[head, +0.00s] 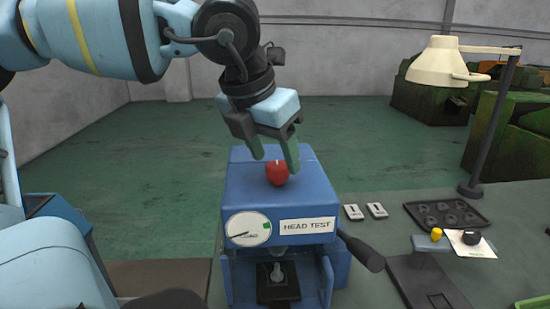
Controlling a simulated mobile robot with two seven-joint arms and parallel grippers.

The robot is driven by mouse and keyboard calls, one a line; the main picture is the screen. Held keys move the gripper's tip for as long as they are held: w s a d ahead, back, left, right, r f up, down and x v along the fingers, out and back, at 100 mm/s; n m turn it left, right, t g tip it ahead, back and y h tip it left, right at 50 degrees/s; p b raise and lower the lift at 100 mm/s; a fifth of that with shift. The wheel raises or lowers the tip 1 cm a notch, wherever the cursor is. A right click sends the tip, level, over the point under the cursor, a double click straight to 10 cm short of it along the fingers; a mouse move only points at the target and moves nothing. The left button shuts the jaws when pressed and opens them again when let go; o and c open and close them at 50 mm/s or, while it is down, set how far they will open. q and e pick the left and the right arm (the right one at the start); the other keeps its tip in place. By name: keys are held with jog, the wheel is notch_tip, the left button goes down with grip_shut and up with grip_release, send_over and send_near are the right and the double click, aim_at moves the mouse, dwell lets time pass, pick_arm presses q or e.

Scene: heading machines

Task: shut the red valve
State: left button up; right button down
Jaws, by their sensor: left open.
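The red valve (277,173) is a small round red knob on top of the blue head-test machine (305,200). My left gripper (274,163) comes down from above in the head view. Its two dark green fingers are spread apart, with the left tip behind and left of the knob and the right tip above and right of it. No contact with the knob can be made out. My right gripper is not in view.
A gauge (248,229) and a black lever (361,250) are on the machine. Green machines stand behind.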

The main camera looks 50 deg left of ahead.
pick_arm(q)
jog(key=shift+x, duration=0.9)
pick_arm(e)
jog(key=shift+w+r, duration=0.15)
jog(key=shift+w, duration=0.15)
pick_arm(q)
jog(key=shift+c, duration=0.2)
jog(key=c, duration=1)
jog(key=shift+o, duration=0.2)
